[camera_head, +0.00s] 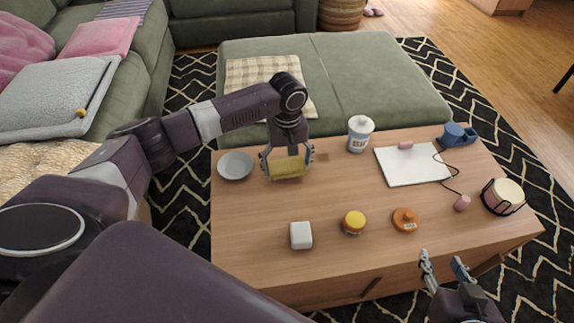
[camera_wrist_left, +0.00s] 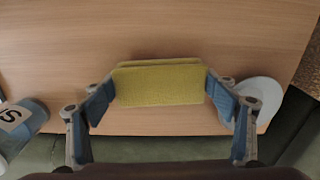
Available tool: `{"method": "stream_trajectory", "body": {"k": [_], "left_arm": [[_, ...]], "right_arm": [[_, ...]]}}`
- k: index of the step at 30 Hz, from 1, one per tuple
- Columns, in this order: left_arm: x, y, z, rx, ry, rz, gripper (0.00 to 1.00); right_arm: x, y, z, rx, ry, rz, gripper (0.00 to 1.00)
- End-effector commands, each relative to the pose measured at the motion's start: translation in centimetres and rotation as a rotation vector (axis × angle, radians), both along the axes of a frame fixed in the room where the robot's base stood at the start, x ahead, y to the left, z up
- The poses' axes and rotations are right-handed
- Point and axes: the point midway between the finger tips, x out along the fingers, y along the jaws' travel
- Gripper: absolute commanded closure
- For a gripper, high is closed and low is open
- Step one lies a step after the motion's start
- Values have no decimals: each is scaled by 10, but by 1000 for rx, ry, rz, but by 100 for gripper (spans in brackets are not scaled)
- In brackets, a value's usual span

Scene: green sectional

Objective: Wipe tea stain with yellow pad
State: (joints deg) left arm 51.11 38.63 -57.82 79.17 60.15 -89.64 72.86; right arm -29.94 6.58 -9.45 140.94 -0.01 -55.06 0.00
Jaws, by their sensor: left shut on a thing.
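My left gripper (camera_head: 288,162) is shut on the yellow pad (camera_head: 287,168), over the far left part of the wooden table (camera_head: 250,235). In the left wrist view the pad (camera_wrist_left: 158,84) lies flat across between the two fingers (camera_wrist_left: 158,98), with wood behind it. I cannot tell whether the pad touches the table top.
A pale plate (camera_head: 236,165) is just left of the pad. A white and blue jar (camera_head: 360,134) stands to its right. A white box (camera_head: 301,235), yellow-lidded jar (camera_head: 354,222) and orange item (camera_head: 405,219) stand nearer. A white board (camera_head: 412,168), blue mug (camera_head: 455,135) and candle holder (camera_head: 503,196) are at right.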

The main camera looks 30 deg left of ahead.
Motion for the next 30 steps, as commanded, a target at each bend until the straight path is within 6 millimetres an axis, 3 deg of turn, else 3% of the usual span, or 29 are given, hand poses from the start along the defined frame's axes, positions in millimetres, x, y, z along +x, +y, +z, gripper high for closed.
{"method": "stream_trajectory", "body": {"k": [30], "left_arm": [[0,0,-15,-1,1,0,40]], "right_arm": [[-2,-1,-3,-5,17,-2,60]]}}
